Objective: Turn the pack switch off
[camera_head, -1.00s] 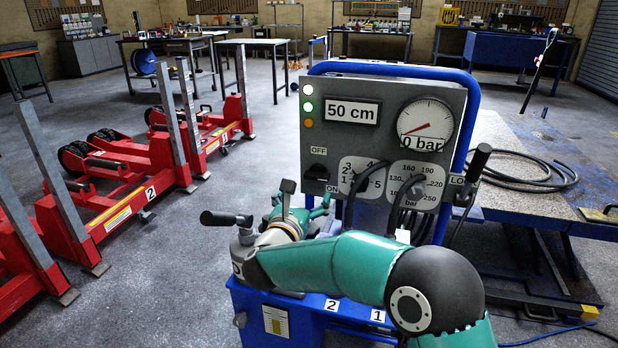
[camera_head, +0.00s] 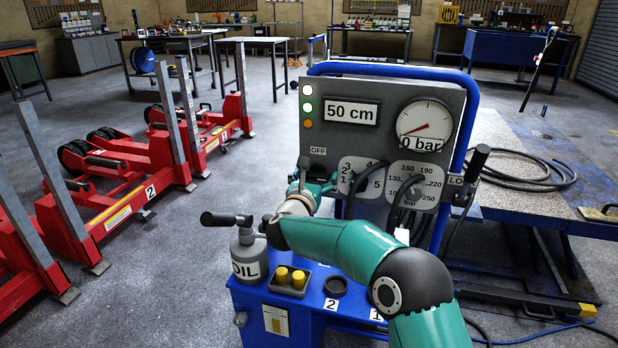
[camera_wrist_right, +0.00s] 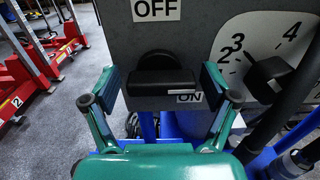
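The pack switch (camera_wrist_right: 160,80) is a black rotary knob with a bar handle lying roughly crosswise. The OFF label (camera_wrist_right: 156,10) is above it and the ON label (camera_wrist_right: 188,97) is at its lower right. My right gripper (camera_head: 312,180) is at the panel's lower left in the head view and hides most of the switch there. In the right wrist view my right gripper (camera_wrist_right: 160,88) is open, with one finger on each side of the knob. Gaps show between fingers and knob. My left gripper is not in view.
The grey panel (camera_head: 340,88) carries a 50 cm display, lamps, a dial reading near 0 bar and further selector knobs (camera_head: 411,186). An oil can (camera_head: 249,262) and yellow caps (camera_head: 290,278) stand on the blue cart below. Red lifting units (camera_head: 115,180) stand at left.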

